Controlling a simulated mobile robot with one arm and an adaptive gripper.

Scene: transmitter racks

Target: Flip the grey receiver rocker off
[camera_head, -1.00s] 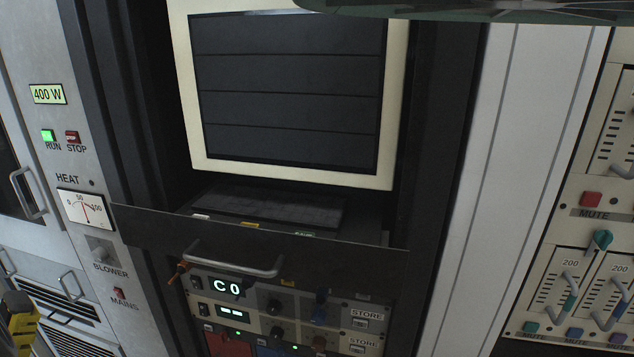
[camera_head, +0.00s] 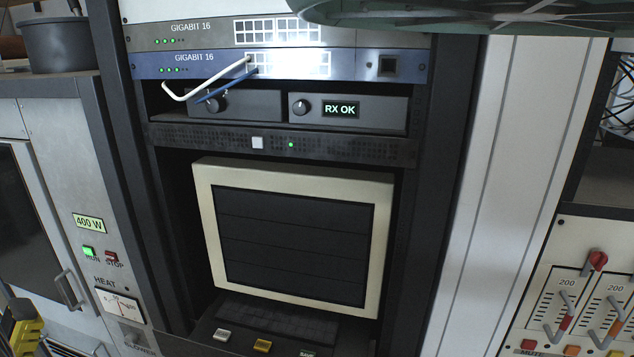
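No grey receiver rocker can be made out for certain now. A dark grey unit with a knob and a lit "RX OK" display (camera_head: 341,109) sits on the upper shelf of the middle rack. A similar knobbed unit (camera_head: 228,106) stands left of it, partly behind a white and a blue cable. The grey "C0" unit seen earlier lies below the picture. A yellow and black part (camera_head: 24,335), probably of my gripper, shows at the lower left edge, cut off and apart from the rack. Its fingers cannot be read.
A cream-framed monitor (camera_head: 295,235) fills the rack's middle. Two network switches, the upper grey (camera_head: 200,42) and the lower blue (camera_head: 200,68), sit at the top. A heater cabinet (camera_head: 50,180) stands left, a fader panel (camera_head: 590,290) right. A green disc-like part (camera_head: 470,14) blocks the top right.

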